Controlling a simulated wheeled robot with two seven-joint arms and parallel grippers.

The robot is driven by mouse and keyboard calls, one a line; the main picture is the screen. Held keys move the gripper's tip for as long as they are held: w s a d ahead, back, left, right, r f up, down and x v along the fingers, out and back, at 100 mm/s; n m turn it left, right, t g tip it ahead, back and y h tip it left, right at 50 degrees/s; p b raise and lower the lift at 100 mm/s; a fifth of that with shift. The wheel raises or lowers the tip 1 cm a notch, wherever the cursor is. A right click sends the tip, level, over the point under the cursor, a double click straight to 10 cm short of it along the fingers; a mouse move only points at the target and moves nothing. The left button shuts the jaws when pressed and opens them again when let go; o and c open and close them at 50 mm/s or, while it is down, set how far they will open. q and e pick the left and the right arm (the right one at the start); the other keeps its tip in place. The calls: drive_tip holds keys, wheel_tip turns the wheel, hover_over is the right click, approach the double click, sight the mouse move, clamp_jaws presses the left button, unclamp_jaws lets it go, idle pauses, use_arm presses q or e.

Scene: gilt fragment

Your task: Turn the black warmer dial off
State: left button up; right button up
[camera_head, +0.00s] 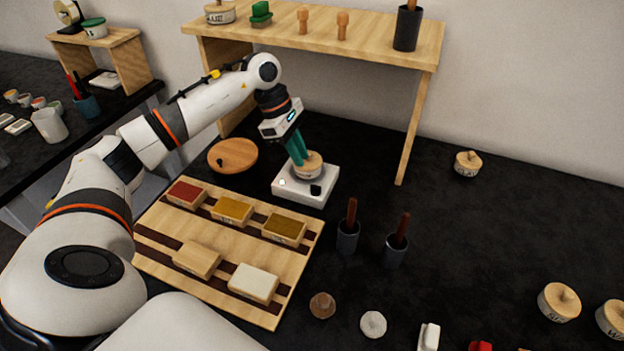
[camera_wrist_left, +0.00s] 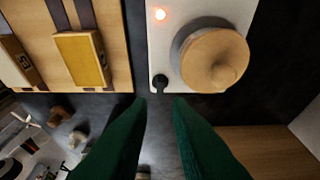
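The white warmer (camera_head: 293,193) stands on the dark bench, with a black dial (camera_head: 316,190) at its right front and a small light at its left. A round pot with a wooden lid (camera_head: 311,160) sits on it. In the left wrist view the light (camera_wrist_left: 160,14) glows orange and the dial (camera_wrist_left: 161,81) is just beyond the gap between my fingertips. My left gripper (camera_head: 298,160) has green fingers and overlaps the pot in the head view. In the wrist view its fingers (camera_wrist_left: 160,101) are apart with nothing between them. My right gripper is not in view.
A wooden rack (camera_head: 148,235) with several coloured blocks lies left of the warmer. A round wooden board (camera_head: 246,148) is behind it. Two dark cups with brown handles (camera_head: 347,237) stand at the right front. A wooden shelf (camera_head: 380,45) rises behind.

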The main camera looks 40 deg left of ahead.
sight(315, 186)
use_arm(q)
drive_tip(key=p+x, duration=0.2)
drive_tip(key=x, duration=0.6)
drive_tip(key=shift+d+f, duration=0.15)
drive_tip(key=shift+f, duration=0.05)
clamp_jaws()
